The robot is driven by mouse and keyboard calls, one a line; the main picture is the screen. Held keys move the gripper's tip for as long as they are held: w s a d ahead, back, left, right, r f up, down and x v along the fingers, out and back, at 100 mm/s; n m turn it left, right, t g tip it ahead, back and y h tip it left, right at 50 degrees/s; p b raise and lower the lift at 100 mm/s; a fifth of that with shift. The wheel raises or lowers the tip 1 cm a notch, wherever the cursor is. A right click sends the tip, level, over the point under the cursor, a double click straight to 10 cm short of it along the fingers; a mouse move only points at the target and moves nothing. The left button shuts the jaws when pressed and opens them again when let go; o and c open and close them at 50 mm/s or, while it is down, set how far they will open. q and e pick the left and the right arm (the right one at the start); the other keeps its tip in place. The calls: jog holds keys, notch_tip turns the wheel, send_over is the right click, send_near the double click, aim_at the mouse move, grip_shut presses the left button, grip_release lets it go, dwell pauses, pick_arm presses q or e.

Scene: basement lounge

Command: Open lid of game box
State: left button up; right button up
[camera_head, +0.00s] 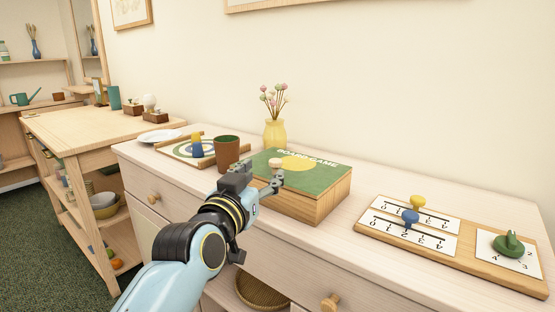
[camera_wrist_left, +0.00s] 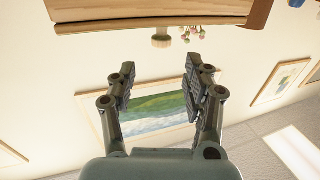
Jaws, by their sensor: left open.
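The game box (camera_head: 315,205) stands on the pale sideboard, a wooden box with a green lid (camera_head: 310,165) lying closed on it. The lid has a yellow disc and white lettering. My left gripper (camera_head: 264,182) is in front of that side, open and empty, and hides part of the box. In the left wrist view the open fingers (camera_wrist_left: 158,74) point at the box edge (camera_wrist_left: 115,20), with the knob (camera_wrist_left: 161,41) just beyond the fingertips, roughly between them and apart from them.
A brown cup (camera_head: 227,152) and a yellow vase (camera_head: 275,134) with flowers stand close behind the box. A ring board (camera_head: 180,150) and a plate lie at left. A wooden board (camera_head: 455,248) with number cards and pegs lies at right. Bare sideboard top separates it from the box.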

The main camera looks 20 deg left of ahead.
aim_at(273, 165)
pick_arm(q)
jog(key=w+b, duration=0.1)
jog(key=w, duration=0.1)
jog(key=w+b, duration=0.1)
jog(key=w, duration=0.2)
jog(key=w+b, duration=0.1)
jog(key=w, duration=0.2)
jog(key=shift+f+b, duration=0.3)
jog(key=shift+f, duration=0.05)
jog(key=shift+w, duration=0.3)
jog(key=shift+w+r, duration=0.15)
jog(key=shift+r, duration=0.1)
grip_shut()
